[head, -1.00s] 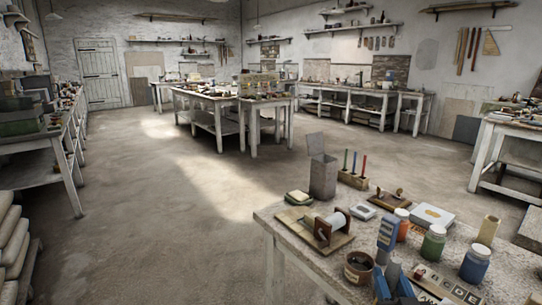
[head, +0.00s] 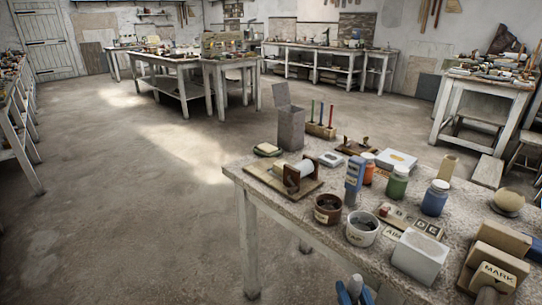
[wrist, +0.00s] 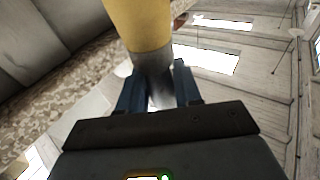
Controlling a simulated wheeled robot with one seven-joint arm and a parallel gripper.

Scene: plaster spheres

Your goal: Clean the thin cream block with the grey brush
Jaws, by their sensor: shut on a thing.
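My gripper (head: 354,291) shows at the bottom edge of the head view, in front of the table's near side. In the wrist view its blue fingers (wrist: 158,90) are shut on a grey piece (wrist: 153,66) with a thick yellow part (wrist: 138,25) beyond it. This looks like the grey brush, but its bristles cannot be made out. A pale, cream-white block (head: 420,256) lies on the near part of the table, apart from my gripper. I cannot tell for sure whether it is the thin cream block.
The speckled table (head: 281,230) is crowded. Two pots (head: 327,209), a blue labelled upright piece (head: 355,173), lidded jars (head: 434,198) and letter tiles (head: 428,227) stand near the pale block. A tan block labelled MARK (head: 497,272) stands at right. Open floor (head: 120,220) lies to the left.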

